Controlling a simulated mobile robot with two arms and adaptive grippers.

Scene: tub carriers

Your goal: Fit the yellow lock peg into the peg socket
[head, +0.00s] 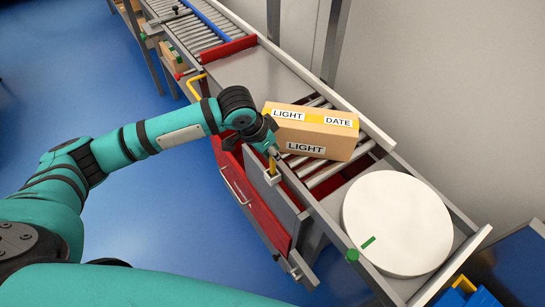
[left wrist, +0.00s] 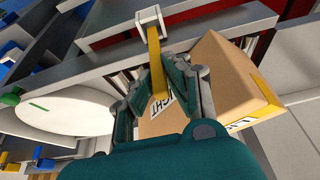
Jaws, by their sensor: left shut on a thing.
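My left gripper (head: 271,153) is shut on the yellow lock peg (head: 271,166), above the conveyor's near side rail. The peg points down at the pale square peg socket (head: 272,178) on the rail. In the left wrist view the yellow peg (left wrist: 156,62) runs from between the fingertips (left wrist: 164,82) to the pale socket (left wrist: 150,20). The peg's far end meets the socket's opening; I cannot tell how deep it sits. My right gripper is not in view.
A cardboard box (head: 315,131) labelled LIGHT and DATE sits on the rollers close beside my gripper. A white round turntable (head: 397,224) with a green mark lies to the right. A red panel (head: 255,205) hangs below the rail. Blue floor is clear at left.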

